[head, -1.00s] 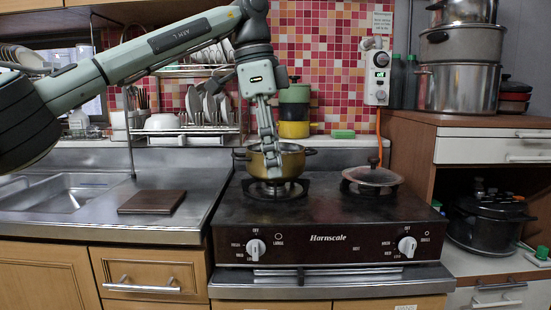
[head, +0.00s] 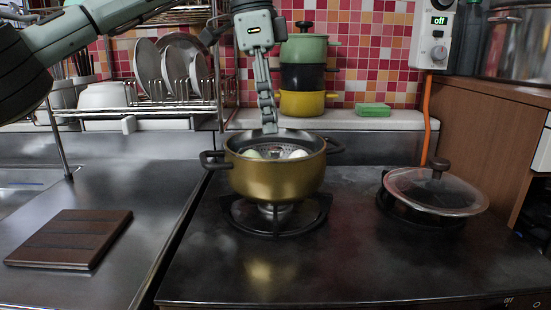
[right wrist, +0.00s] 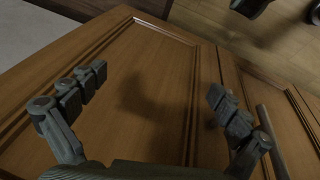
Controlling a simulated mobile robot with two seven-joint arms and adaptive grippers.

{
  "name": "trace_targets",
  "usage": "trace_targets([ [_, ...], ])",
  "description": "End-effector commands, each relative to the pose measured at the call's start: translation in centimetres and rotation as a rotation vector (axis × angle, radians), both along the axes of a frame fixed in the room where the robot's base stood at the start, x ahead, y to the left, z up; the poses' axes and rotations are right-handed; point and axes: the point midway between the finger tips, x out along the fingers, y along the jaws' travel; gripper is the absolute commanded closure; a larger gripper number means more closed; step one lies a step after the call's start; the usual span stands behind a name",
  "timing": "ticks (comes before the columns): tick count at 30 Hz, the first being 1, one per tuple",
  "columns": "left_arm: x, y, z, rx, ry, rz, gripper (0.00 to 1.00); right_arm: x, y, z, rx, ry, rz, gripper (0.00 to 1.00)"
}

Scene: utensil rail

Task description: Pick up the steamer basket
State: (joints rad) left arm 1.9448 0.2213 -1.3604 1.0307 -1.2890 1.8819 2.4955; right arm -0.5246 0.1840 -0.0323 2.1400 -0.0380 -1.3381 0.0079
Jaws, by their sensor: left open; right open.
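A brass-coloured pot (head: 275,180) with black side handles stands on the left burner in the head view. The metal steamer basket (head: 272,153) shows inside it, with a few pale rounded pieces in it; the pot wall hides its lower part. My left gripper (head: 268,129) points down at the pot's back rim, seen edge-on. It is open and holds nothing; whether its tips touch the rim I cannot tell. My right gripper (right wrist: 145,95) is open and empty in the right wrist view, in front of a wooden cabinet door (right wrist: 150,75).
A glass-lidded pan (head: 435,192) sits on the right burner. Stacked coloured pots (head: 303,75) and a green sponge (head: 372,110) stand on the ledge behind. A dish rack (head: 180,100) is at the left, a dark board (head: 70,238) on the counter. The stove front is clear.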

Motion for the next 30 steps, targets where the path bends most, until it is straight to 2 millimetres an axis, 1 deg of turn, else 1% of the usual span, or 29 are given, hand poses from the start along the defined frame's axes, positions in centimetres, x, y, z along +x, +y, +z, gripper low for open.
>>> trace_targets([
  [1, 0.0, 0.0, -0.8, 0.001, 0.003, -0.001, 0.53, -0.2, 0.0, -0.1, -0.001, 0.004, 0.0, 0.0],
  [5, 0.0, -0.3, -2.2, 0.001, 0.003, -0.001, 0.53, -0.3, 0.1, 0.3, -0.001, 0.004, 0.0, 0.0],
  [8, 0.0, -0.5, -3.6, 0.002, 0.004, -0.002, 0.53, -0.2, 0.1, 0.7, 0.0, -0.002, 0.001, 0.0],
  [13, 0.0, -0.9, -6.0, 0.001, 0.003, 0.0, 0.53, -0.2, 0.1, 0.4, 0.0, -0.003, 0.001, 0.0],
  [17, 0.0, -1.1, -6.7, 0.0, 0.003, 0.001, 0.53, -0.1, 0.1, 0.3, 0.0, -0.003, 0.001, 0.0],
  [23, 0.0, -1.1, -6.8, 0.0, 0.002, 0.001, 0.53, 0.1, 0.1, 0.3, 0.001, -0.005, 0.001, 0.0],
  [26, 0.0, -1.1, -6.7, 0.0, 0.002, 0.0, 0.64, 0.1, 0.1, 0.3, 0.001, -0.005, 0.0, 0.0],
  [30, 0.0, -1.1, -6.7, 0.0, 0.002, 0.0, 0.82, 0.0, 0.1, 0.3, 0.001, -0.004, 0.0, 0.0],
])
